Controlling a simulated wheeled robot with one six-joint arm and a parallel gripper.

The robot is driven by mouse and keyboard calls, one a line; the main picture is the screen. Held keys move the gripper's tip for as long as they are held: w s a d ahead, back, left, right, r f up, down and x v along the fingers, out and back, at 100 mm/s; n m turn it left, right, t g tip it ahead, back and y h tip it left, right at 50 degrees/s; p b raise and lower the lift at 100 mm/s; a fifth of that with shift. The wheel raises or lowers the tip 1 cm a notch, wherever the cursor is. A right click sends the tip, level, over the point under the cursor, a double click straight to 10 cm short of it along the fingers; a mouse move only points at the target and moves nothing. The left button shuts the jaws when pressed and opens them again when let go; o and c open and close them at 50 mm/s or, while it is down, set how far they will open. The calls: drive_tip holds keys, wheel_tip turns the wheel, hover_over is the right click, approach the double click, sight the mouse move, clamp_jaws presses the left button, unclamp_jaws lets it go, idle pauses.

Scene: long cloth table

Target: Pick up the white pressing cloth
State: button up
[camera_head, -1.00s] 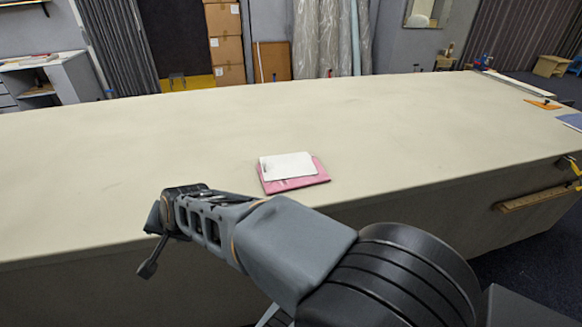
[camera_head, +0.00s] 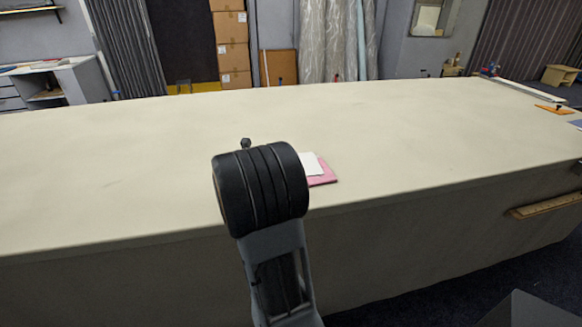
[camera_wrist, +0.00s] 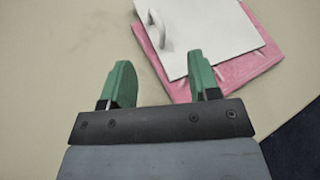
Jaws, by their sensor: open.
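The white pressing cloth (camera_wrist: 205,30) lies flat on top of a folded pink cloth (camera_wrist: 238,68) on the table. A small pale loop or fold stands up near its left edge in the wrist view. In the head view only the right part of the white cloth (camera_head: 314,165) and pink cloth (camera_head: 324,178) shows; my arm hides the rest. My gripper (camera_wrist: 162,82) has two green fingers, spread apart and empty. In the wrist view the right fingertip overlaps the lower edge of the cloths; the left one is over bare table. I cannot tell the height above them.
The long cream table (camera_head: 130,150) is mostly bare around the cloths. An orange tool (camera_head: 554,108) and a long pale strip (camera_head: 522,91) lie at the far right. A wooden ruler (camera_head: 545,206) is on the table's front side at right.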

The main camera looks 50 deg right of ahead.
drive_tip(key=shift+f+p+x, duration=0.2)
drive_tip(key=shift+p+x, duration=0.25)
drive_tip(key=shift+x, duration=3.6)
drive_tip(key=shift+w+a, duration=0.15)
drive_tip(key=shift+w, duration=0.05)
clamp_jaws()
